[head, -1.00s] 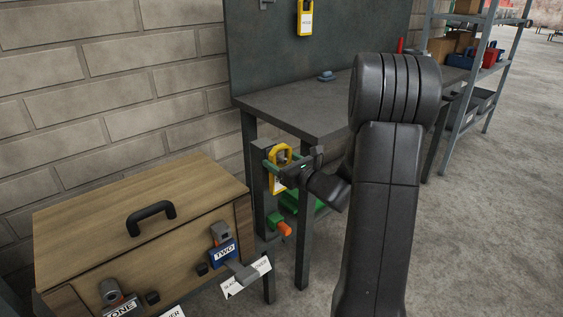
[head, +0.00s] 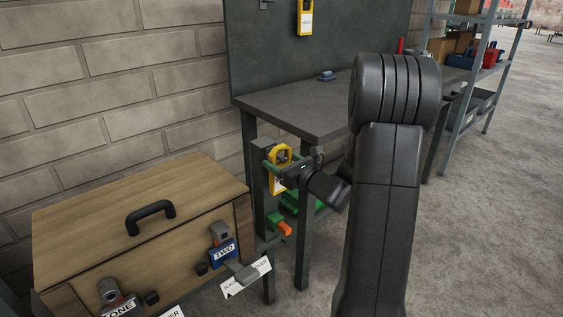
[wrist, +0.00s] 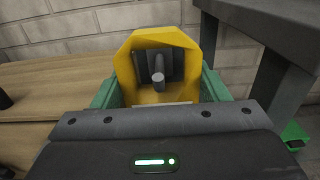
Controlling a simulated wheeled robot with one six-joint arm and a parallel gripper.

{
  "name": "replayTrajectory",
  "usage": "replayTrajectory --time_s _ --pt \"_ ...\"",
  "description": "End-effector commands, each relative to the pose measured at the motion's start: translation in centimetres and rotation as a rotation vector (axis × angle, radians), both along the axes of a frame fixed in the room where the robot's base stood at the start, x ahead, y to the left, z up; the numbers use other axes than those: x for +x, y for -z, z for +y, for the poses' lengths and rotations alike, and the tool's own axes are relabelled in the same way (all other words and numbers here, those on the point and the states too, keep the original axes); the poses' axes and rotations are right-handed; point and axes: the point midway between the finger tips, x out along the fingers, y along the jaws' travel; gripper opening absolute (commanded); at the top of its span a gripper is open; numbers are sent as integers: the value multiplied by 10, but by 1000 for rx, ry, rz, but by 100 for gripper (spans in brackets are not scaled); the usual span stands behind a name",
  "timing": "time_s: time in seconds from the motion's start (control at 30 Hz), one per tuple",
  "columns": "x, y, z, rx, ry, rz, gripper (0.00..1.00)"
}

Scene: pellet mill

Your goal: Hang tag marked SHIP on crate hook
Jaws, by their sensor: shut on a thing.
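A yellow tag (head: 273,181) with a large opening and a white label is upright in my gripper (head: 274,170), in front of a grey post (head: 258,172). My gripper is shut on the tag, and its green fingers (wrist: 158,98) flank the tag (wrist: 124,70) in the wrist view. A grey peg (wrist: 158,72), apparently the hook, shows inside the tag's opening there. I cannot tell whether its tip passes through. The label's lettering is hidden or too small to read.
A wooden box (head: 95,205) with a black handle and ONE and TWO padlocks stands at left. A dark workbench (head: 300,112) rises close behind my gripper. Another yellow tag (head: 305,18) hangs on its back board. Open floor (head: 480,220) lies at right.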

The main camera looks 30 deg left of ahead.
Motion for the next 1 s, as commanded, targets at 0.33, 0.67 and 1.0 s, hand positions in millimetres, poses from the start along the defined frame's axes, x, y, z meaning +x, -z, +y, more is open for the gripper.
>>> replayTrajectory --time_s 0.33,0.67,1.0 --pt "0 12 0 0 0 0 37" --pt "0 20 0 0 0 0 37" --pt "0 20 0 0 0 0 37"
